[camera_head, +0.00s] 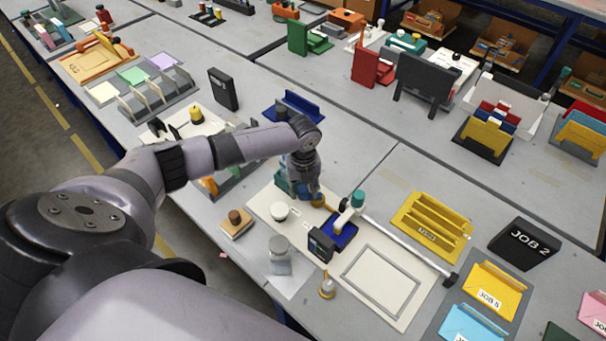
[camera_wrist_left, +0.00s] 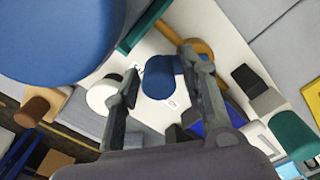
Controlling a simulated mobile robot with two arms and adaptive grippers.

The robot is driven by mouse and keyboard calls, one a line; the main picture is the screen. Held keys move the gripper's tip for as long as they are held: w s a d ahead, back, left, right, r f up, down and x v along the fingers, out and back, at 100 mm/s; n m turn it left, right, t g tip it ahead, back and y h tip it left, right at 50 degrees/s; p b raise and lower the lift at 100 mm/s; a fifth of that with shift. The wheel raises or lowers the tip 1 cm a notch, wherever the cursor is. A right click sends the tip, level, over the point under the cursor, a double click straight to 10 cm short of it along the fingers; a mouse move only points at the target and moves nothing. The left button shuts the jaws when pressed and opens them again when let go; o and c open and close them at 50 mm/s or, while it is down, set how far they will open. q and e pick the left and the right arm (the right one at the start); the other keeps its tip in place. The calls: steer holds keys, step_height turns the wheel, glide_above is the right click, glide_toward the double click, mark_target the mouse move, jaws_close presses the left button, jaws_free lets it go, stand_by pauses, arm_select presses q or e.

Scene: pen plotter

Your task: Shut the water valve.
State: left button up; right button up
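My left gripper (camera_wrist_left: 160,70) points down at the white plotter base (camera_head: 262,200), near its back left corner. Its two fingers are apart, and a dark blue rounded cylinder (camera_wrist_left: 159,78) shows between them with gaps on both sides. This may be part of the water valve; I cannot tell its handle position. A brass-coloured piece (camera_head: 320,202) lies just right of the gripper and also shows behind the right finger (camera_wrist_left: 201,50). A large blue round part (camera_wrist_left: 55,35) fills the upper left of the wrist view. My arm hides much of this spot. My right gripper is not in view.
A white round knob (camera_head: 279,212) and a wooden block with a brown knob (camera_head: 236,218) stand nearby. A yellow rack (camera_head: 432,220) stands further right.

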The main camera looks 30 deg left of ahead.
mark_target(303, 188)
arm_select(q)
steer(key=shift+o, duration=0.5)
steer(key=shift+r, duration=0.1)
step_height(303, 188, up, 12)
stand_by(0.6)
